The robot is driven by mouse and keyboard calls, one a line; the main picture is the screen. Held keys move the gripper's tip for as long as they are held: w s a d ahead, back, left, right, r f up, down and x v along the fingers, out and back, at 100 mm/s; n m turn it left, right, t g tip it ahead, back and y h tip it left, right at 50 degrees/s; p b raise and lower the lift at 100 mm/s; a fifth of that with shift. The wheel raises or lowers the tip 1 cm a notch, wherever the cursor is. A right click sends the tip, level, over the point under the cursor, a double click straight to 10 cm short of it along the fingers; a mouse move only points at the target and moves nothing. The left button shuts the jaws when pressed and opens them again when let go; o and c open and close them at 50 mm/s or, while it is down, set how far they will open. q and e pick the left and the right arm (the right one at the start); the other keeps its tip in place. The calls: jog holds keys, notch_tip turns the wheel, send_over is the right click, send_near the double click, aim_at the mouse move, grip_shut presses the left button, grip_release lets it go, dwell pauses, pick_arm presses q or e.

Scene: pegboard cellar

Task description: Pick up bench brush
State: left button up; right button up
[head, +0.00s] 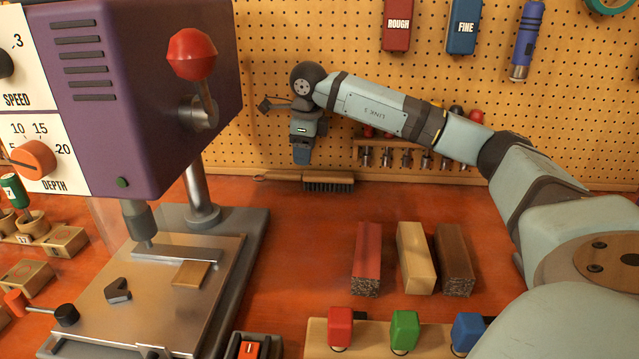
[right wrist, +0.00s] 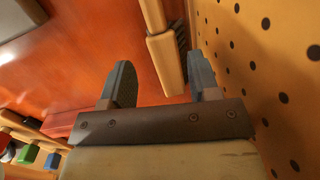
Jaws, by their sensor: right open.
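The bench brush (head: 328,178) lies at the back of the red bench, close to the pegboard. It has a wooden body, dark bristles and a thin handle pointing left. My right gripper (head: 302,155) hangs fingers-down just above the brush, near where handle and body join. In the right wrist view, the open fingers (right wrist: 160,78) stand apart, with the wooden brush (right wrist: 166,62) showing between them, nearer the pegboard-side finger. I cannot tell whether a finger touches it. My left gripper is not in view.
The pegboard (head: 290,60) rises right behind the brush. A purple drill press (head: 150,120) stands at left. Red, pale and brown blocks (head: 416,258) lie mid-bench. A rack of bits (head: 410,148) hangs right of the gripper. Bench between press and blocks is clear.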

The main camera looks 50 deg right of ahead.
aim_at(302, 174)
jog(key=shift+w+d+f+b, duration=0.1)
jog(key=shift+w+f+b, duration=0.15)
jog(key=shift+f, duration=0.9)
jog(key=shift+w+f+b, duration=0.2)
jog(key=shift+f, duration=0.95)
jog(key=shift+w+d+f+b, duration=0.1)
jog(key=shift+w+f+b, duration=0.15)
jog(key=shift+f, duration=0.9)
jog(key=c, duration=0.8)
jog(key=shift+r, duration=0.15)
jog(key=shift+r, duration=0.2)
jog(key=s+a, duration=0.1)
jog(key=s+a+p, duration=0.1)
jog(key=a, duration=0.1)
jog(key=shift+s+a+r, duration=0.2)
jog(key=shift+s+r, duration=0.15)
notch_tip(302, 174, up, 14)
jog(key=shift+d+f+p, duration=0.1)
jog(key=shift+f+p, duration=0.05)
jog(key=shift+p, duration=1.1)
